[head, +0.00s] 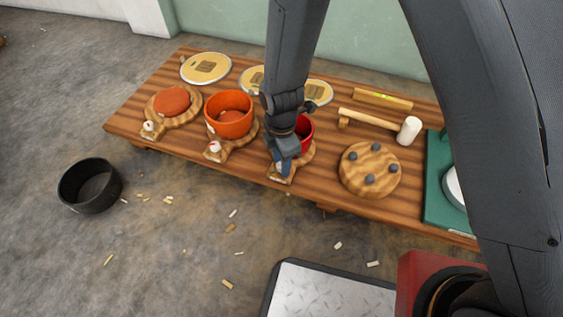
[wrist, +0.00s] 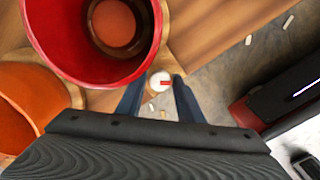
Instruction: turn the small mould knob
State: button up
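Three wooden paddle-shaped moulds stand in a row on the low table. In the head view my gripper hides this knob. My gripper (head: 282,168) points down over that handle. In the wrist view its two blue fingers (wrist: 158,90) are apart, with the knob seen between their tips. I cannot tell whether they touch it. The red cup (wrist: 75,50) is close beside the fingers.
The orange bowl (head: 229,116) and terracotta disc (head: 172,100) stand left on the wooden table (head: 400,209). A round board with grey pegs (head: 370,170), a mallet (head: 408,131) and a green base (head: 441,195) are right. A black tub (head: 90,186) is on the floor.

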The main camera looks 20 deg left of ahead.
jog(key=shift+c, duration=0.3)
jog(key=c, duration=0.7)
jog(key=shift+r+p, duration=0.1)
jog(key=shift+p, duration=0.35)
jog(key=m+p, duration=0.3)
jog(key=p, duration=0.2)
jog(key=shift+s+r+m, duration=0.1)
jog(key=shift+r+m, duration=0.05)
jog(key=shift+m, duration=0.25)
jog(key=m+p, duration=0.6)
jog(key=shift+p, duration=0.3)
jog(key=m+p, duration=0.4)
jog(key=m, duration=0.2)
jog(key=shift+m+p, duration=0.35)
jog(key=shift+m, duration=0.05)
jog(key=m+p, duration=0.3)
jog(key=m, duration=0.3)
jog(key=shift+f, duration=0.2)
jog(key=shift+m, duration=0.3)
